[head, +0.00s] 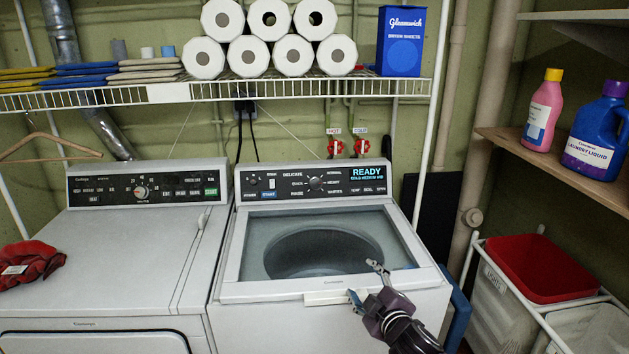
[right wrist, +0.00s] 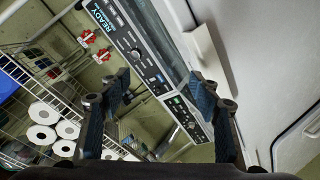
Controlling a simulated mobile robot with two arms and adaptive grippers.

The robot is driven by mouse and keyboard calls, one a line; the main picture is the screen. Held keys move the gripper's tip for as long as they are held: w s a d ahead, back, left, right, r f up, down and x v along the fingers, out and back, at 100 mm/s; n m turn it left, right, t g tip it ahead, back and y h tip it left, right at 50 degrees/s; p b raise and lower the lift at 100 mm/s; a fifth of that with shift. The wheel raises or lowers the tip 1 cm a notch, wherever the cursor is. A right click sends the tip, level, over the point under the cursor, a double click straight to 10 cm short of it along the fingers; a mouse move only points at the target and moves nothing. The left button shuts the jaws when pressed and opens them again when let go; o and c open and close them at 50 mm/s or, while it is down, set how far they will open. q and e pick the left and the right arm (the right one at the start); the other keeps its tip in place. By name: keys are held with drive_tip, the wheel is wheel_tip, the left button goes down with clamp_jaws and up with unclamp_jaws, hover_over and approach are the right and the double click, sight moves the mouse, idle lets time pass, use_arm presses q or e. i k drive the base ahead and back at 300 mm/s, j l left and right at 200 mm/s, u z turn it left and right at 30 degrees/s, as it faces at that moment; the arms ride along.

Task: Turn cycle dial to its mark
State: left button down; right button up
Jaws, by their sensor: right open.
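The cycle dial (head: 316,183) is a dark round knob on the washer's black control panel (head: 349,188), with printed cycle labels around it. Its pointer direction is too small to tell. The display beside it reads READY. My right gripper (head: 366,283) is open and empty over the front edge of the washer (head: 240,270), below and right of the dial and well apart from it. In the right wrist view the dial (right wrist: 136,52) shows tilted beyond the open fingers (right wrist: 160,88). My left gripper is not in view.
The dryer (head: 130,250) stands left of the washer, with a red cloth (head: 30,264) on top. A wire shelf (head: 270,90) with paper rolls hangs above. Red valves (head: 362,147) sit behind the panel. A hamper (head: 545,268) and a shelf of bottles (head: 600,145) stand at right.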

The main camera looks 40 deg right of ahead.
sight(316, 183)
drive_tip(key=i+l, duration=0.3)
drive_tip(key=i, duration=0.15)
drive_tip(key=i+l, duration=0.25)
drive_tip(key=i, duration=0.2)
drive_tip(key=i+l, duration=0.3)
drive_tip(key=i, duration=0.15)
